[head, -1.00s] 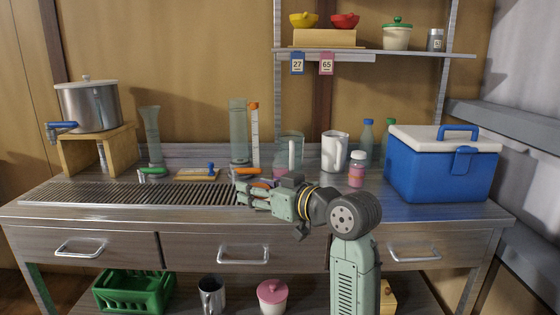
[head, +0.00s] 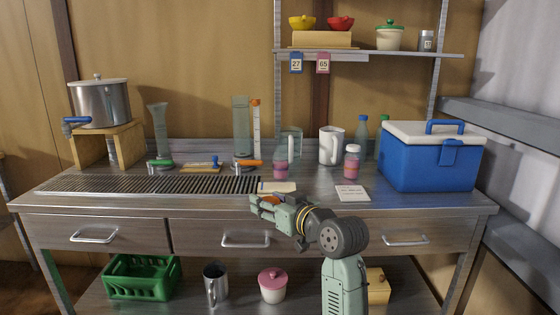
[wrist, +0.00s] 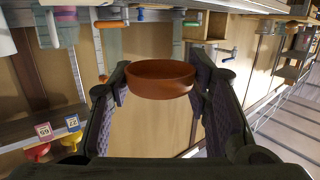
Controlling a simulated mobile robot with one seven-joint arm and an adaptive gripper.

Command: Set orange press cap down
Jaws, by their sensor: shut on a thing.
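The orange press cap (wrist: 160,80) is a shallow round orange-brown disc with a rim. It fills the middle of the wrist view. My gripper (wrist: 160,86) is shut on it, one dark finger pad on each side. In the head view my gripper (head: 258,203) is low at the counter's front edge, and a small orange bit of the cap (head: 270,199) shows between its fingers. The cap appears clear of the counter, but the gap is hard to judge.
Behind my gripper are a cream notepad-like block (head: 278,187) and a pink-filled jar (head: 280,165). A second pink jar (head: 351,164), a white card (head: 352,193) and a blue cooler (head: 430,160) stand right. A slotted drain (head: 150,184) lies left. Bare counter (head: 318,190) shows between block and card.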

